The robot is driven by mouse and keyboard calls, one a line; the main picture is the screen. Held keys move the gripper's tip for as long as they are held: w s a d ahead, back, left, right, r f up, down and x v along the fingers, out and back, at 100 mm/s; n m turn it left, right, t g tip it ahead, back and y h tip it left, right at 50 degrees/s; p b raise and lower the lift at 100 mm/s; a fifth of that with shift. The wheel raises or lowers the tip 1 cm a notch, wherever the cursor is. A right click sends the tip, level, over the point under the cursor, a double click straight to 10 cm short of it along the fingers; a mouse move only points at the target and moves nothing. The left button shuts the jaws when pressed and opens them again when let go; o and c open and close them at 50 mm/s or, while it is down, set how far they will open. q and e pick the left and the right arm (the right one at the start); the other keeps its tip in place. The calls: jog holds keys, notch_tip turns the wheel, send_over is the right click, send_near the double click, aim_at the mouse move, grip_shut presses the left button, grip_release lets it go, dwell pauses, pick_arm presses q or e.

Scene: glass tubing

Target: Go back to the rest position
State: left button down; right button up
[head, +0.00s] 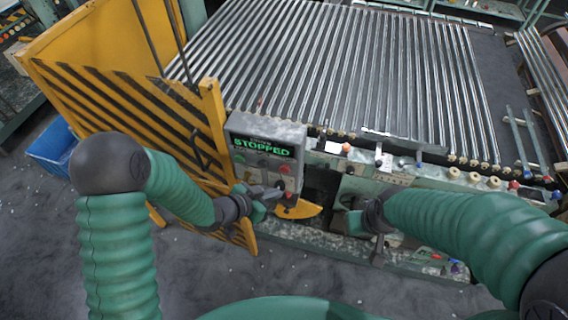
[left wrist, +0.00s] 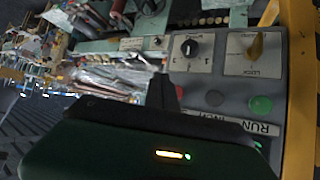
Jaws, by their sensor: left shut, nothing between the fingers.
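My left gripper (head: 280,193) is shut and empty, just in front of the lower part of a grey control box (head: 262,130). The box's screen reads STOPPED in green letters. A dark finger of my left gripper (left wrist: 163,92) shows beside the panel. My right gripper (head: 379,250) hangs low in front of the machine at the right; its fingers are too small and dark to read.
A yellow striped guard (head: 215,125) stands close at the left of the control box. Behind it is a machine bed with long shiny tubes (head: 370,75). A machine ledge (head: 430,172) with knobs runs to the right. Grey floor (head: 50,240) is open at the lower left.

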pick_arm(q)
jog(key=s+a+f+n+g+y+b, duration=0.1)
jog(key=s+a+f+n+y+b, duration=0.3)
jog(key=a+b, duration=0.35)
jog(key=s+a+f+n+y+b, duration=0.1)
jog(key=a+f+n+y+b, duration=0.1)
jog(key=a+f+y+b, duration=0.35)
jog(key=s+a+n+g+b, duration=0.1)
jog(key=s+a+b, duration=0.1)
jog(key=s, duration=0.3)
jog(key=s+a+f+n+g+h+b, duration=0.1)
jog(key=s+a+n+g+b, duration=0.1)
jog(key=s, duration=0.3)
jog(key=shift+a+f+n+b, duration=0.2)
jog(key=shift+a+n+b, duration=0.1)
jog(key=shift+a+b, duration=0.5)
jog(key=shift+s, duration=0.1)
